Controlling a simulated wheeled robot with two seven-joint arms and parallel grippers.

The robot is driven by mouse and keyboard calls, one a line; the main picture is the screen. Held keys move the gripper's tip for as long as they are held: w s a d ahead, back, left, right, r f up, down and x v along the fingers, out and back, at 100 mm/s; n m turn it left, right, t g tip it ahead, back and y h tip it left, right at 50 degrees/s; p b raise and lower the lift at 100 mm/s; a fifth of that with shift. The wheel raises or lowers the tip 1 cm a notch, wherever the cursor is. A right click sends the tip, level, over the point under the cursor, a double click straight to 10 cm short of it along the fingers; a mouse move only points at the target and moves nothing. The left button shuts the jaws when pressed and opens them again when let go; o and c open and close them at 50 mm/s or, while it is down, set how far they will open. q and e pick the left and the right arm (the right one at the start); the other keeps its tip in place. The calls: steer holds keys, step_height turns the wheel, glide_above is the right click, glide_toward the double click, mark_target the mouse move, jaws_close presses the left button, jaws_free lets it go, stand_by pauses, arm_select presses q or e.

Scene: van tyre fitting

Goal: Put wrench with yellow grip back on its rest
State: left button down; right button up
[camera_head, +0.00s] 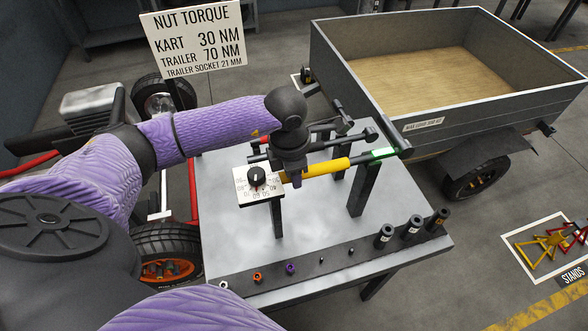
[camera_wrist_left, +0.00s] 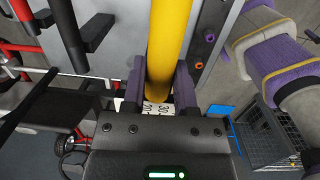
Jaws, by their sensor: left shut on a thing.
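The wrench has a yellow grip (camera_head: 326,168), a dark shaft, a lit green display (camera_head: 383,153) and a dark head at its right end. My left gripper (camera_head: 294,172) is shut on the yellow grip near its left end. In the left wrist view the grip (camera_wrist_left: 170,35) runs between the two fingers (camera_wrist_left: 160,80). The wrench lies across the view above the table, near a dark upright post (camera_head: 364,188). I cannot tell whether it touches the post. My right gripper is out of view.
A white numbered dial (camera_head: 243,188) stands just left of the grip. Other dark tools lie on supports behind the wrench. Sockets (camera_head: 386,232) and coloured nuts line the front strip of the grey table (camera_head: 320,226). A trailer (camera_head: 450,120) stands behind.

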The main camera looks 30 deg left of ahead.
arm_select(q)
steer(key=shift+f, duration=0.3)
steer(key=shift+c, duration=1.6)
jaws_free()
